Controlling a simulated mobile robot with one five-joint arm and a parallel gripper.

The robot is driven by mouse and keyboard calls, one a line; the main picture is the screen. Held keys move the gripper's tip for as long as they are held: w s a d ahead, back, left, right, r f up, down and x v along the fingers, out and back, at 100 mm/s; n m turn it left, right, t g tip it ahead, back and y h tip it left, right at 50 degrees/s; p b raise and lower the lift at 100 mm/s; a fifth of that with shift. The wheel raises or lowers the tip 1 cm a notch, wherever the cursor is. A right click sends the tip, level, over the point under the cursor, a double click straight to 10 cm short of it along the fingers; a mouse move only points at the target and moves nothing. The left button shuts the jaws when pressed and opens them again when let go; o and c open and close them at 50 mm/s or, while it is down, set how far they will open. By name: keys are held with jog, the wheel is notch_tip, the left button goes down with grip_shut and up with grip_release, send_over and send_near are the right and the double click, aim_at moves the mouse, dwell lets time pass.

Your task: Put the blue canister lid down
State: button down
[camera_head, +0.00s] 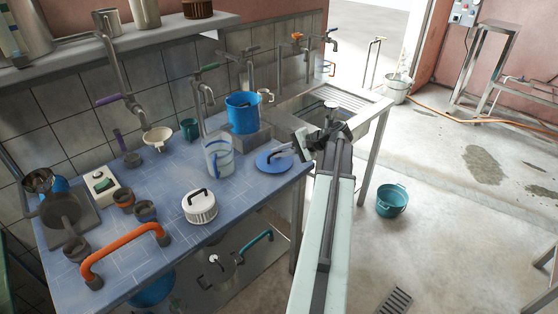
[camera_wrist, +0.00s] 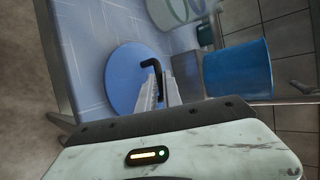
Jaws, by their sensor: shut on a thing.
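The blue canister lid (camera_head: 267,163) is a flat round disc with a black hooked handle. It is at the right end of the blue-tiled counter, near its front edge, and looks level. Whether it touches the counter or hangs just above it is hard to tell. My gripper (camera_head: 290,148) reaches in from the right and is shut on the lid's handle. In the wrist view the lid (camera_wrist: 122,82) lies beyond my fingers (camera_wrist: 160,90), which close around the handle and hide part of it.
A clear jug (camera_head: 219,158) stands just left of the lid, and a blue canister (camera_head: 242,113) stands behind it on a grey block. A white ribbed lid (camera_head: 200,208) sits further left. The counter (camera_head: 182,178) is bare between them. A sink (camera_head: 318,112) is behind my arm.

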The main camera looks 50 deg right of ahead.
jog(key=shift+f, duration=0.4)
jog(key=c, duration=1.5)
grip_release()
jog(key=shift+r, duration=0.2)
jog(key=p+v, duration=0.6)
jog(key=v, duration=0.6)
jog(key=shift+p, duration=0.35)
jog(key=shift+w, duration=0.1)
